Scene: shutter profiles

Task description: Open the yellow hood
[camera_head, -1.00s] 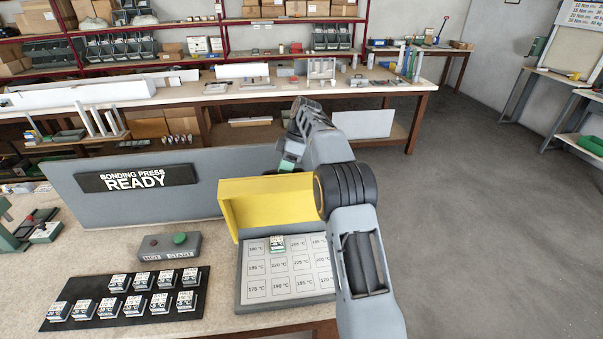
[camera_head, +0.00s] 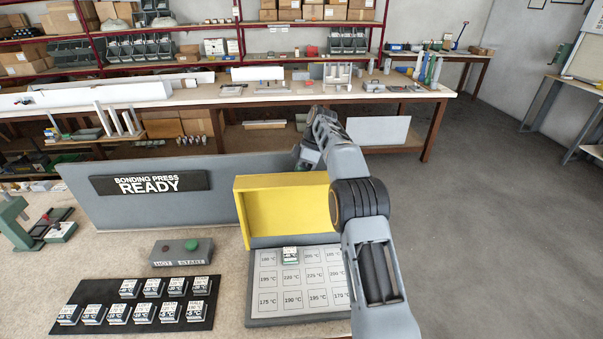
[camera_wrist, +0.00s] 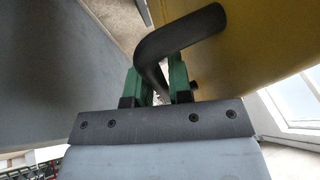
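The yellow hood (camera_head: 285,212) stands raised at the back of the grey plate with the temperature grid (camera_head: 300,285). Its hollow inner side faces the head camera, and the grid is uncovered. In the wrist view the hood (camera_wrist: 255,40) fills the upper right. A dark bent handle (camera_wrist: 180,32) comes off it and passes between the green fingers of my gripper (camera_wrist: 154,75). The fingers sit close on both sides of the handle and look shut on it. In the head view my arm reaches past the hood's right side, and the fingers are hidden behind it.
A grey panel with the sign "BONDING PRESS READY" (camera_head: 150,184) stands behind the hood. A grey button box (camera_head: 182,251) and a black tray (camera_head: 135,304) with several small blocks lie to the left. One block (camera_head: 290,254) sits on the grid. Floor at right is clear.

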